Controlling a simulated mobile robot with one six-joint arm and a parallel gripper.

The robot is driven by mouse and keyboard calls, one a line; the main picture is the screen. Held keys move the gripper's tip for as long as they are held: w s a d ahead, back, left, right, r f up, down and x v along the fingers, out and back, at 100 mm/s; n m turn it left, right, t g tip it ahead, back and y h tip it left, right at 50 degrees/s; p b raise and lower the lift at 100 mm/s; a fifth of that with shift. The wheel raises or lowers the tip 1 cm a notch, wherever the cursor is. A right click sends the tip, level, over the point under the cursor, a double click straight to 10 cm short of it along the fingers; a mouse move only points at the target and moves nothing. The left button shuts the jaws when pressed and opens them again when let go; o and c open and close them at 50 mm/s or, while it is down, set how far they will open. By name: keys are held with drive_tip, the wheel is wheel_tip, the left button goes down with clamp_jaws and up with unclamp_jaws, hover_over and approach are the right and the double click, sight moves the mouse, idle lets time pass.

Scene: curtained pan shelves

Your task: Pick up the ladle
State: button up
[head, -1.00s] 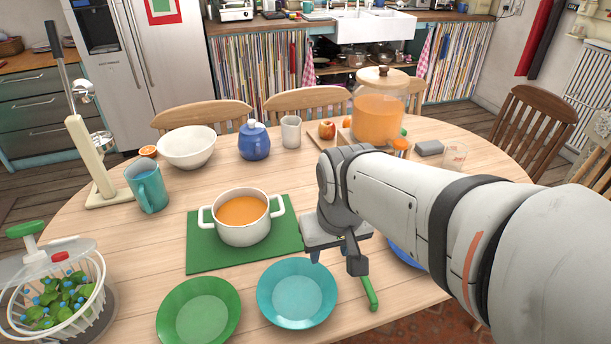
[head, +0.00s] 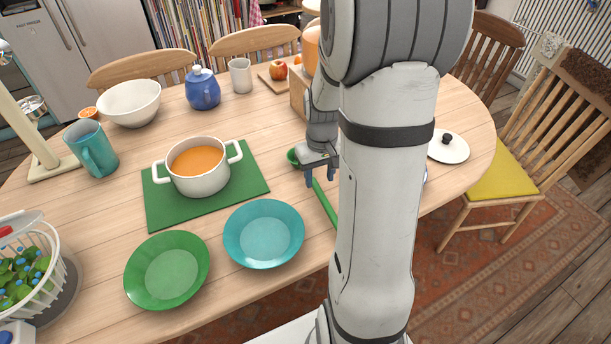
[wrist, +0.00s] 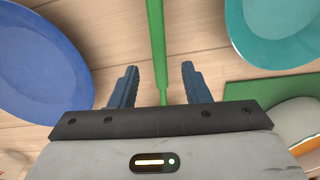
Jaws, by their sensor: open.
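The green ladle (head: 325,203) lies on the table to the right of the pot, its bowl toward the back and its handle toward the front edge. My gripper (head: 321,179) is open over the ladle, close to the bowl end. In the wrist view, the ladle's straight green handle (wrist: 156,40) runs between the two open fingers (wrist: 159,72) without visible contact. How far the fingers are above the handle is hard to tell. The bowl is partly hidden behind my gripper in the head view and lies outside the wrist view.
A white pot of orange soup (head: 200,183) stands on a green mat (head: 160,212). A teal plate (head: 264,235) and a green plate (head: 167,272) lie in front. A blue plate (wrist: 35,55) lies on the ladle's other side, mostly hidden by my arm in the head view.

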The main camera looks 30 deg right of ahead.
sight(320, 192)
drive_tip(key=f, duration=0.2)
drive_tip(key=s+f, duration=0.1)
drive_tip(key=shift+f, duration=0.4)
drive_tip(key=shift+w+f, duration=0.1)
drive_tip(key=shift+f, duration=0.35)
clamp_jaws()
